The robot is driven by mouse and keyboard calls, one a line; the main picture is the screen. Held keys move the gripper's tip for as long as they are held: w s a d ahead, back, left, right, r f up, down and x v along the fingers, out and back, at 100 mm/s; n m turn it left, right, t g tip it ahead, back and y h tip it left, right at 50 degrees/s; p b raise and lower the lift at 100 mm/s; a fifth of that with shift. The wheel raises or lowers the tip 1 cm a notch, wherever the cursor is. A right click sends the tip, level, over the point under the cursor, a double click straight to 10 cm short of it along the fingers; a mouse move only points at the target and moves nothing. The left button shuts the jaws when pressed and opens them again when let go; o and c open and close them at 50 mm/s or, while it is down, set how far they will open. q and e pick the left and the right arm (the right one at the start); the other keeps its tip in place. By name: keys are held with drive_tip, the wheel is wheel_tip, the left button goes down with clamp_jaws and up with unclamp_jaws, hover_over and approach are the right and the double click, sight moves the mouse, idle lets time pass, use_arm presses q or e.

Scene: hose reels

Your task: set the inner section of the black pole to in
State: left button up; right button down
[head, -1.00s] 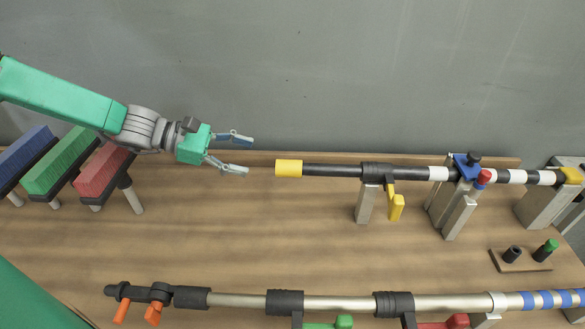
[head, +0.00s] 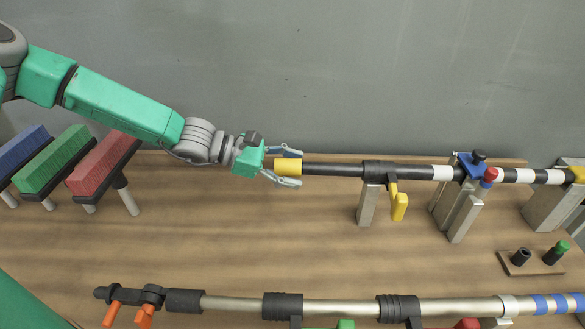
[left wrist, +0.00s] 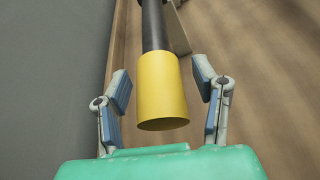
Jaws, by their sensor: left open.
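The black pole (head: 335,169) lies level along the back of the table, held on grey stands. Its left end has a yellow sleeve (head: 288,167), which also shows in the left wrist view (left wrist: 163,88). White bands mark its right part, and a yellow lever (head: 399,205) hangs below its collar. My left gripper (head: 292,168) is at the yellow end, with its fingers open on either side of the sleeve. In the left wrist view a gap shows between each finger and the sleeve. My right gripper is not in view.
A second, silver pole (head: 345,304) with orange levers lies along the front. Blue, green and red brushes (head: 103,160) stand at the left. A blue clamp (head: 468,165) holds the black pole's right part. A small peg board (head: 530,265) sits at the right. A grey wall stands behind.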

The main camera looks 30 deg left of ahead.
use_arm(q)
drive_tip(key=shift+a, duration=0.2)
clamp_jaws()
drive_tip(key=b+x, duration=0.2)
drive_tip(key=shift+d+r+b, duration=0.15)
drive_tip(key=shift+d+b, duration=0.15)
drive_tip(key=shift+w+d+r, duration=0.1)
drive_tip(key=shift+d, duration=0.1)
drive_tip(key=shift+r, duration=0.1)
drive_tip(key=shift+c, duration=1.2)
unclamp_jaws()
drive_tip(key=shift+o, duration=1.2)
